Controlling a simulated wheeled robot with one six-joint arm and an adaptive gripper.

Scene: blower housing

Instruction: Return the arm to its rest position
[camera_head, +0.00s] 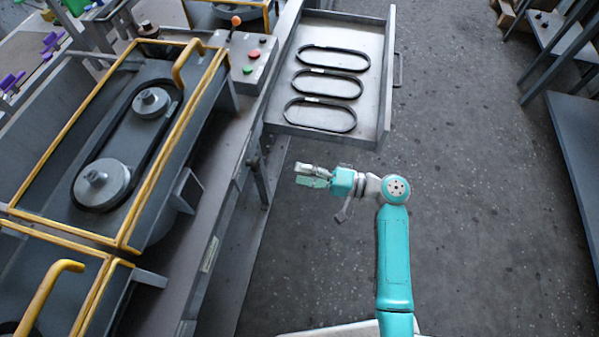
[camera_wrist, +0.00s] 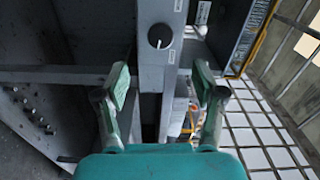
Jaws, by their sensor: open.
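My gripper (camera_head: 312,175) is at the end of my teal arm, over the open floor just right of the machine bench in the head view. It points left towards the bench side. In the wrist view my gripper (camera_wrist: 162,92) shows two green-padded fingers spread apart with nothing between them. Beyond the fingers is a grey metal frame with a dark round knob (camera_wrist: 160,36). The fingers appear apart from the frame, though the exact gap cannot be told.
A grey drawer tray (camera_head: 374,110) with three black belts (camera_head: 330,85) juts out ahead of my gripper. The blower housing (camera_head: 75,185) with two pulleys and a yellow frame stands left. A control box (camera_head: 245,60) sits beside it. Shelving (camera_head: 580,130) stands right; floor between is clear.

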